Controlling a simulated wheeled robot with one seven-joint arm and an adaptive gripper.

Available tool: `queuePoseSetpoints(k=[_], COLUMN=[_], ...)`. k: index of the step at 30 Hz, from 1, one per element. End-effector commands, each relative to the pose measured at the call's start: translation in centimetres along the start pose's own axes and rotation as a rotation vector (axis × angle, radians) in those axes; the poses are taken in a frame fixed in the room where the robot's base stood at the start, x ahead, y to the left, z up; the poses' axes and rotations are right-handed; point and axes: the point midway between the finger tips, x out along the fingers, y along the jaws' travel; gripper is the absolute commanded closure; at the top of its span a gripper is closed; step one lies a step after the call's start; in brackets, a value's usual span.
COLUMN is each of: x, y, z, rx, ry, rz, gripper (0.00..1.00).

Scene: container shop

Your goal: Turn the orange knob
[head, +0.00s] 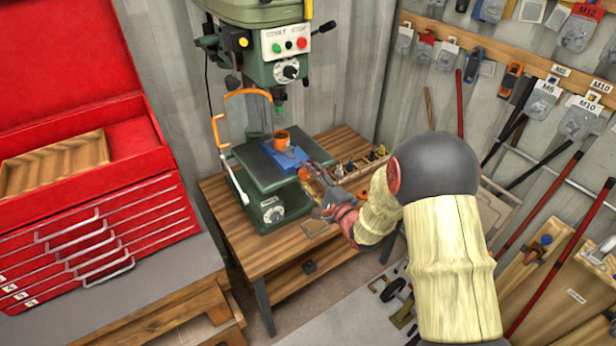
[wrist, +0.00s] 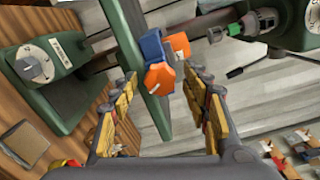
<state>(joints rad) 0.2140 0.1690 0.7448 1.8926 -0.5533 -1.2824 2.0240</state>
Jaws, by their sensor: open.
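The orange knob (head: 303,173) sits on the near end of a blue vise (head: 286,156) on the drill press's green table. In the wrist view the knob (wrist: 161,79) is a faceted orange piece at the end of the vise (wrist: 152,46). A second orange piece (head: 281,137), like a cup, stands on top of the vise; it also shows in the wrist view (wrist: 180,45). My gripper (wrist: 162,88) is open, its yellow-padded fingers on either side of the knob's line. Whether they touch the knob I cannot tell. In the head view my gripper (head: 317,182) is close beside the knob.
The green drill press (head: 288,70) stands over the vise, with an orange guard (head: 247,93) at its left. A wooden parts tray (head: 345,172) is close behind my gripper. A red tool chest (head: 90,150) stands left; tools hang on the right wall.

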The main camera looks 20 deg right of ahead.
Motion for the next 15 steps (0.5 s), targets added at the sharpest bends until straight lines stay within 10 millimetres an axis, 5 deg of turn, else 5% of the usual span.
queuePoseSetpoints(k=[7,15], x=[-2.0,-7.6], y=[-0.1,-0.1], z=[-0.1,-0.2], rx=[0.0,0.0], ry=[0.002,0.005], rz=[0.0,0.0], gripper=[0.53,0.53])
